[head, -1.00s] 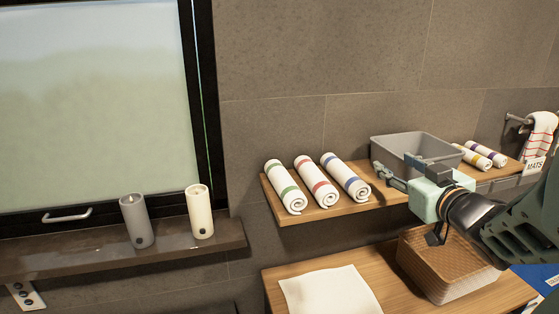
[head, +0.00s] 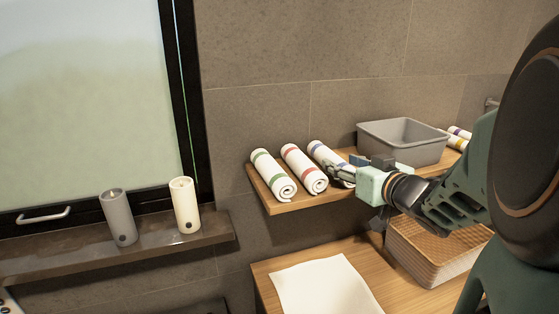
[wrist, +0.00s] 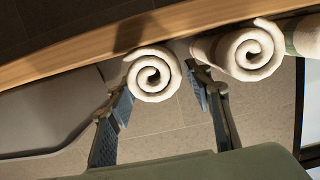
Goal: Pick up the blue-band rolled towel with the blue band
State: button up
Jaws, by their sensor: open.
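The blue-band rolled towel (head: 322,153) lies on the wooden wall shelf, the rightmost of three white rolls. Its near end is partly hidden by my gripper (head: 350,168) in the head view. In the wrist view, a towel's spiral end (wrist: 152,73) sits between the two open fingers of my gripper (wrist: 162,82); by its place beside the grey bin, it is the blue-band one. The fingers are spread on either side, with a small gap visible. The band is not visible in the wrist view.
The red-band towel (head: 304,170) lies close beside it, then the green-band towel (head: 272,175). A grey bin (head: 403,141) stands to the right on the shelf (head: 285,207). Below are a woven basket (head: 430,255) and a white cloth (head: 325,288) on a wooden counter.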

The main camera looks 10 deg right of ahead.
jog(key=b+x, duration=0.1)
jog(key=x, duration=0.2)
jog(key=shift+f, duration=0.15)
jog(key=shift+c, duration=0.4)
jog(key=c, duration=0.7)
jog(key=shift+c, duration=0.5)
